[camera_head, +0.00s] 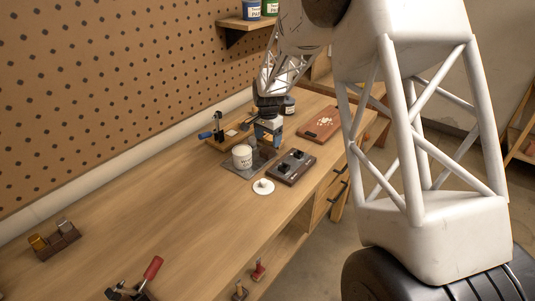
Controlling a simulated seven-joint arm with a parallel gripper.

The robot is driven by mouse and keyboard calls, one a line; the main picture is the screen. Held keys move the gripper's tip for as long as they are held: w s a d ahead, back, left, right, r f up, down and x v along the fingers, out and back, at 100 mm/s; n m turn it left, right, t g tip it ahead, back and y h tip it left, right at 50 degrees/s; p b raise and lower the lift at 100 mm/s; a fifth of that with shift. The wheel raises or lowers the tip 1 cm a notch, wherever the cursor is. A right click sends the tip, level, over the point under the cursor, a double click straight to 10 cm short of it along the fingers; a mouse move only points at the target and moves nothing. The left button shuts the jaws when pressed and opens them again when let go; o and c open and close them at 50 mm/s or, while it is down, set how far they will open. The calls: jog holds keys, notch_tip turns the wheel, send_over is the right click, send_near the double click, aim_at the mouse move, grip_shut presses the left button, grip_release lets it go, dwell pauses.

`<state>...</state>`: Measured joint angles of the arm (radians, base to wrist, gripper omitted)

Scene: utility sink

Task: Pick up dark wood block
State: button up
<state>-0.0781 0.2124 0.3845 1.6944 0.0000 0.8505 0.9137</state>
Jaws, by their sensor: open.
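A small dark brown block (64,240) that looks like wood lies at the far left of the bench, with a brass-coloured and a silvery piece on or against it. A dark brown slab (299,172) with black knob-like parts lies on the right side of the bench. I cannot tell which of these is the dark wood block. My gripper (268,140) points down over the middle of the bench, beside the slab and far from the small block. It is open; its fingertips are small here, partly against a white labelled can.
The white can (242,158) stands on a grey plate (240,172), with a white disc-shaped lid (263,187) nearby. A reddish-brown board (313,134) lies further back. A red-handled clamp (151,270) sits at the front edge. The bench between can and small block is clear.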

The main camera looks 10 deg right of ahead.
aim_at(268, 150)
jog(key=shift+f, duration=0.6)
jog(key=shift+w+f, duration=0.1)
jog(key=shift+f, duration=2.5)
jog(key=c, duration=1)
jog(key=shift+r, duration=0.1)
jog(key=shift+r, duration=4.95)
